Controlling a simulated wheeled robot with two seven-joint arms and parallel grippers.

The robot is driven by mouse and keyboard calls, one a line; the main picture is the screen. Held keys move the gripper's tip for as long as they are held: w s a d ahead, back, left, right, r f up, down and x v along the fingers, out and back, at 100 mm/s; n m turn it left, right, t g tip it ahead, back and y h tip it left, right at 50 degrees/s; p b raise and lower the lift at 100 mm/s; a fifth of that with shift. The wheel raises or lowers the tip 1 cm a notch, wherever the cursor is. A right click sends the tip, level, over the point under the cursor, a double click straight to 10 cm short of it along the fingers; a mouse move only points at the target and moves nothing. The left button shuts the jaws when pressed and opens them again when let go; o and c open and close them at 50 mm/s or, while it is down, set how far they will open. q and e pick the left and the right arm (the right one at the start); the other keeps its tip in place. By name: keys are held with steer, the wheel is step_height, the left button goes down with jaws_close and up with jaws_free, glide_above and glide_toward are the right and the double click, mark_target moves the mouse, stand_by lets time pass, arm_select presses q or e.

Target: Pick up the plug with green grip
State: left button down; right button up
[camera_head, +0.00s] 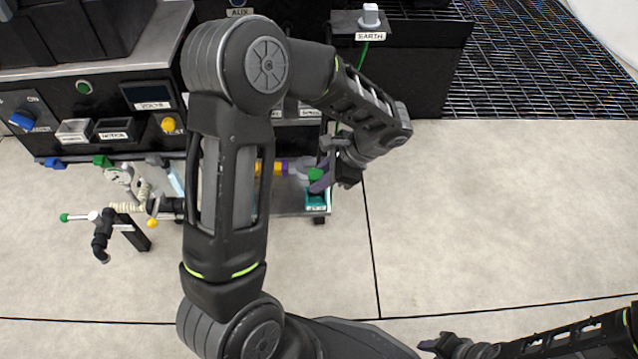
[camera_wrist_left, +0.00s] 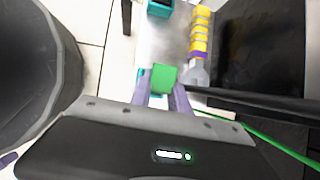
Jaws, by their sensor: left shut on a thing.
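The plug with the green grip (camera_head: 315,174) is between the purple fingers of my left gripper (camera_head: 322,178), above the right end of a low grey shelf. In the left wrist view the green grip (camera_wrist_left: 164,78) sits between the two fingertips (camera_wrist_left: 162,92), which are shut on it. The plug's lower part is hidden. My right gripper (camera_head: 432,345) is low at the right of the head view, over bare floor, and too small to tell its opening.
A teal holder (camera_head: 316,198) and a yellow ribbed part (camera_wrist_left: 200,38) with a purple band lie by the shelf. A green cable (camera_wrist_left: 275,143) runs right in the wrist view. The EARTH box (camera_head: 369,36) and control panel (camera_head: 150,95) stand behind. Right floor is clear.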

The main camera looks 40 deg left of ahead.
arm_select(q)
step_height(320, 180, up, 7)
steer(key=shift+r+p, duration=0.2)
steer(key=shift+p, duration=0.9)
steer(key=shift+d, duration=0.15)
steer(key=w+d+r, duration=0.2)
steer(key=d+r, duration=0.1)
steer(key=d, duration=0.3)
steer(key=w+d+r, duration=0.3)
steer(key=d, duration=0.3)
steer(key=shift+w, duration=0.25)
steer(key=shift+a, duration=0.1)
